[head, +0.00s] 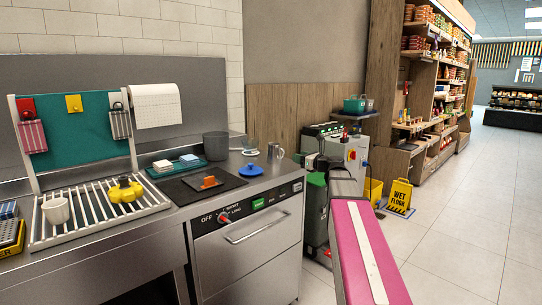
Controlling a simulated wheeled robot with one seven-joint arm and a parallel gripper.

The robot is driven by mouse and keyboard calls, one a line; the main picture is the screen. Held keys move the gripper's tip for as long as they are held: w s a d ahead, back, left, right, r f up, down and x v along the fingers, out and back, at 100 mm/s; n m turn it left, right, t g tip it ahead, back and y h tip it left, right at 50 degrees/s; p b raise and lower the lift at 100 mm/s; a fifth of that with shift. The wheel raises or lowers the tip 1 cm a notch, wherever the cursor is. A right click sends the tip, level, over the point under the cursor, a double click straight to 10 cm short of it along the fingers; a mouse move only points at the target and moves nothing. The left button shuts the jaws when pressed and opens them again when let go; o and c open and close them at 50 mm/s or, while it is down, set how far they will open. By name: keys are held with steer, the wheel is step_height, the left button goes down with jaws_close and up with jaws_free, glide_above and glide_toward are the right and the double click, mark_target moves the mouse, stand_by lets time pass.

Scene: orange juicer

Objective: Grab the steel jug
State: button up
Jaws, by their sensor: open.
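A small grey metal-looking jug (275,151) stands upright at the back right corner of the steel counter, with what looks like a handle on its right. It is small in the picture and its details are hard to make out. A dark grey pot (216,146) stands to its left, and a blue lid-like object (252,170) lies in front of it to the left. A pink link with a white stripe, which seems to be part of my arm, rises from the bottom right.
A yellow object (126,190) and a white cup (56,210) sit on the wire rack (95,212) at left. An orange object (208,182) lies on a black mat. A yellow wet-floor sign (400,194) stands on open floor.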

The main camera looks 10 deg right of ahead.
mark_target(284, 153)
steer(key=x, duration=1)
steer(key=shift+w+f, duration=0.1)
steer(key=shift+f, duration=0.1)
jaws_close()
